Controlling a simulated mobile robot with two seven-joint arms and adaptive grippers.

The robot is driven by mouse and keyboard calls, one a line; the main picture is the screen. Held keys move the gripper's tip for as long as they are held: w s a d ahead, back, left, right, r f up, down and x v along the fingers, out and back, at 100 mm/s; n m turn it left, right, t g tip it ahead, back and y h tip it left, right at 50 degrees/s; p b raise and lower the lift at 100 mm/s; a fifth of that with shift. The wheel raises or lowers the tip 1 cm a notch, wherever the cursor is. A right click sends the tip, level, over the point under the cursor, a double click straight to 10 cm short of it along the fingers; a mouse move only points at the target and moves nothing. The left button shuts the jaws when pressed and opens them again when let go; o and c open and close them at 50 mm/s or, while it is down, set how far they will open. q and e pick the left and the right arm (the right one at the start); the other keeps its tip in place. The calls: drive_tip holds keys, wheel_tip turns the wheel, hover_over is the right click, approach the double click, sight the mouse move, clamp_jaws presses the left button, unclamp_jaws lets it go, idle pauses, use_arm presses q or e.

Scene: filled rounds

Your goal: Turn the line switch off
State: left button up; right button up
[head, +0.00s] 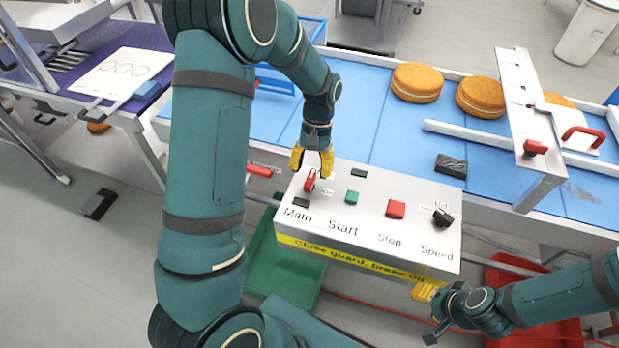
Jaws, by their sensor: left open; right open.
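A white control box (425,208) stands at the front edge of the conveyor. The word Main is printed under a small red lever switch (309,182) at its left; a small On label is beside the lever. My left gripper (312,165) has its yellow fingers spread just behind and above the lever, with the lever's top close to them; I cannot tell if they touch. My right gripper (426,291) is low in front of the box, with yellow showing below its front edge; most of its fingers are hidden or hard to make out.
The box also carries a green Start button (352,197), a red Stop button (396,209) and a black Speed knob (443,217). Round cakes (417,82) lie on the blue belt (347,113). A guard panel (528,125) stands at right. Green (285,262) and red (503,276) crates are below.

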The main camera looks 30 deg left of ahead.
use_arm(q)
drive_tip(key=v, duration=0.8)
idle(0.4)
